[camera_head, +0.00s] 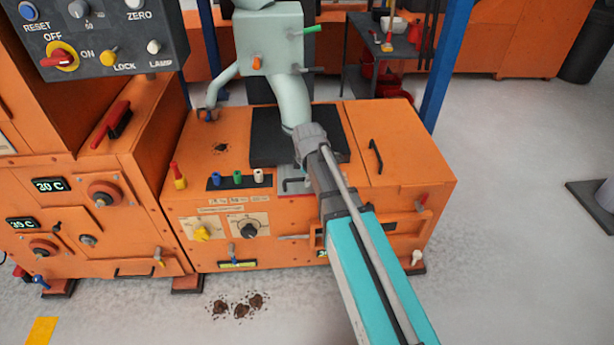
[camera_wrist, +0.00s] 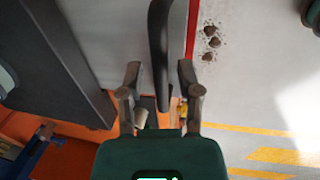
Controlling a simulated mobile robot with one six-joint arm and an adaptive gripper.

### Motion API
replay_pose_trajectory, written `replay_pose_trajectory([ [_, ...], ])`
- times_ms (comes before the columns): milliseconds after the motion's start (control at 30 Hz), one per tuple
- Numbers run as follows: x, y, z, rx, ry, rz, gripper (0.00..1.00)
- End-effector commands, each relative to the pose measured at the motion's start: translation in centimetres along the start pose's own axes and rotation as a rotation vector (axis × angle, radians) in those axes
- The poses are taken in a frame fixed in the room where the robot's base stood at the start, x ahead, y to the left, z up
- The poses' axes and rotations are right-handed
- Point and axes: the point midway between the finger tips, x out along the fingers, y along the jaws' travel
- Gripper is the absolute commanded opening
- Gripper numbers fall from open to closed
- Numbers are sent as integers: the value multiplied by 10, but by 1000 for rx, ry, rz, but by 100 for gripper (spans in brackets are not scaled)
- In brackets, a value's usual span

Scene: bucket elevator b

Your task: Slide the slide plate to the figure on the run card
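In the head view, a pale grey plate (camera_head: 288,176), likely the slide plate, shows beside the black pad on the orange machine, with a dark bent handle (camera_head: 294,186) on it. My arm hides its right part. In the wrist view, my gripper (camera_wrist: 159,74) is open, with one finger on each side of a dark bar (camera_wrist: 160,40), apparently this handle. Gaps show between the bar and both fingers. The pale surface (camera_wrist: 176,30) beside the bar ends at a red edge. I cannot make out a run card or read any figure on a scale.
The black pad (camera_head: 268,148) lies under a pale green chute (camera_head: 272,60). Three coloured knobs (camera_head: 237,177) and a yellow knob (camera_head: 203,232) are left of my arm. A black handle (camera_head: 376,157) stands to the right. Brown clumps (camera_head: 240,307) lie on the floor.

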Motion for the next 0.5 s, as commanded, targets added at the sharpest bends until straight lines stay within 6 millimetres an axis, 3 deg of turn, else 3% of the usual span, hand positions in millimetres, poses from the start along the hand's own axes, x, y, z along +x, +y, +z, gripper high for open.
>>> replay_pose_trajectory([
  [500, 1, 5, 0, 0, 0, 1, 55],
])
